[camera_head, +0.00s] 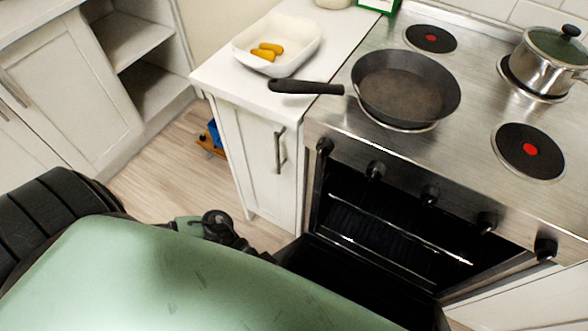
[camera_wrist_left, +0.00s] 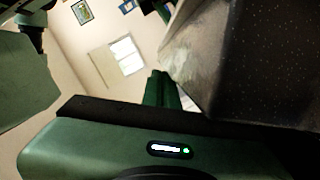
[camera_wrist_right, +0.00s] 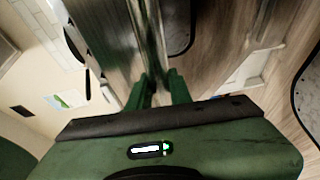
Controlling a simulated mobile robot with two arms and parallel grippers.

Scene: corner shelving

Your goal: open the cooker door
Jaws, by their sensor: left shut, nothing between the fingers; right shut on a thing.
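The cooker (camera_head: 470,150) stands at the right in the head view. Its door (camera_head: 345,275) is swung down and open, showing the dark oven inside (camera_head: 390,235) with a wire rack. My green body covers part of the door. My right gripper (camera_wrist_right: 160,90), in the right wrist view, is shut on a thin edge or bar beside a shiny metal panel, which looks like part of the cooker door. My left gripper (camera_wrist_left: 162,88), in the left wrist view, is shut and empty, beside a dark speckled surface. Neither gripper can be clearly made out in the head view.
A black frying pan (camera_head: 405,88) sits on a front burner, its handle over the counter. A steel pot (camera_head: 545,65) stands at the back right. A white dish (camera_head: 300,35) with yellow food is on the counter. Clear wooden floor (camera_head: 165,170) lies left of the cabinet.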

